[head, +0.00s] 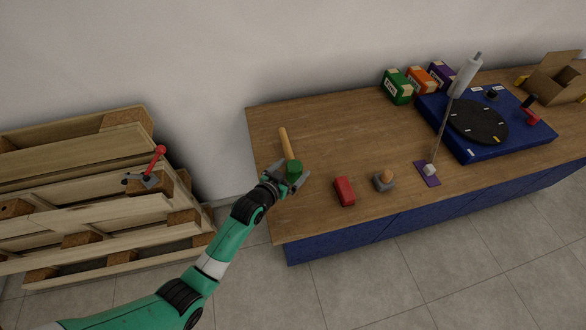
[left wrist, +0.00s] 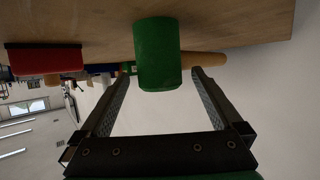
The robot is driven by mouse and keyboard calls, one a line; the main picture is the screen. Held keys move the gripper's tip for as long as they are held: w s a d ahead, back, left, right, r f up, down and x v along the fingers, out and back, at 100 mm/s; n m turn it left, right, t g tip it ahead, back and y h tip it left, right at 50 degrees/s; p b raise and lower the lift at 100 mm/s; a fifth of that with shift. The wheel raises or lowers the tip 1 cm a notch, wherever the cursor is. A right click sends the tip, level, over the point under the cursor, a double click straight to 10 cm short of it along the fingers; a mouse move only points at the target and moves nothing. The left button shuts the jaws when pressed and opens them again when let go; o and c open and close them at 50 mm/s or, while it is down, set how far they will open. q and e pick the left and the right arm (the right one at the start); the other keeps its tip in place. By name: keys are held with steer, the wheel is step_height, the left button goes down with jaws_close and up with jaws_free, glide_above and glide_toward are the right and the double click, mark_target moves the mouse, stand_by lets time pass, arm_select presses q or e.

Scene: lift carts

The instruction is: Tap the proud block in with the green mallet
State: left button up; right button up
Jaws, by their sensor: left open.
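The green mallet lies on the wooden bench, its green head (head: 293,169) near the front left edge and its tan handle (head: 284,142) pointing back. My left gripper (head: 279,182) is open at the head's front side. In the left wrist view the mallet head (left wrist: 157,55) shows between and just past the open fingertips (left wrist: 163,73); I cannot tell whether they touch it. A tan rounded block (head: 386,175) stands up from a grey base (head: 384,185) right of the mallet; it looks like the proud block. My right gripper is not in view.
A red block (head: 344,190) lies between mallet and grey base. A rod (head: 440,130) rises from a white piece on a purple patch (head: 429,181). A blue turntable unit (head: 470,142), coloured boxes (head: 398,88) and a carton (head: 555,80) stand at right. Pallets (head: 90,230) stand left.

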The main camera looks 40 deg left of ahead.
arm_select(q)
jaws_close()
steer(key=shift+r, duration=0.1)
stand_by(0.4)
steer(key=shift+r+p, duration=0.3)
steer(key=shift+r, duration=0.35)
steer(key=r, duration=0.1)
steer(key=r+p, duration=0.1)
steer(key=r, duration=0.1)
steer(key=shift+s+d, duration=0.15)
steer(key=shift+d, duration=0.05)
steer(key=s+d+r+p, duration=0.4)
steer(key=s+d+r, duration=0.4)
steer(key=s+d, duration=0.1)
steer(key=shift+s+d+r+p, duration=0.2)
steer(key=shift+s+r+p, duration=0.15)
steer(key=shift+s, duration=0.05)
